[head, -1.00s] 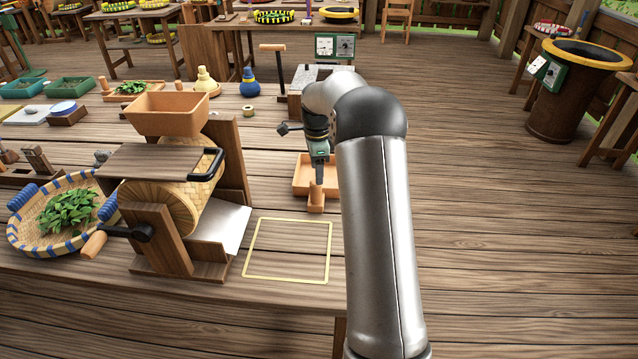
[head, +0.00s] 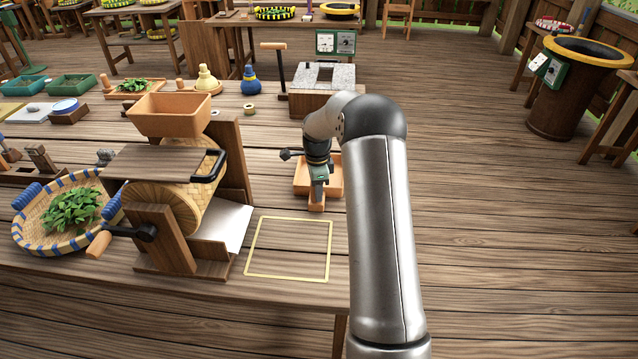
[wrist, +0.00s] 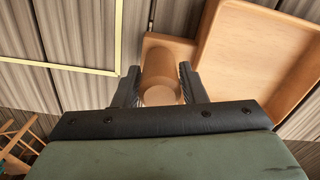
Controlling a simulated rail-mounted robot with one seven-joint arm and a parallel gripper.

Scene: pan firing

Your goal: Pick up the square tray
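My gripper (head: 317,192) is down over this near side and hides part of the tray. In the wrist view, the two dark fingers of my gripper (wrist: 160,86) stand on either side of the handle. They look open, with a small gap at the left finger; contact at the right finger is unclear.
The yellow outline (head: 288,219) on the table is empty. A wooden drum with a crank (head: 180,195) and a basket of leaves (head: 50,240) stand to the left. A grey-topped box (head: 322,77) stands behind the tray. The table's right edge is close to the tray.

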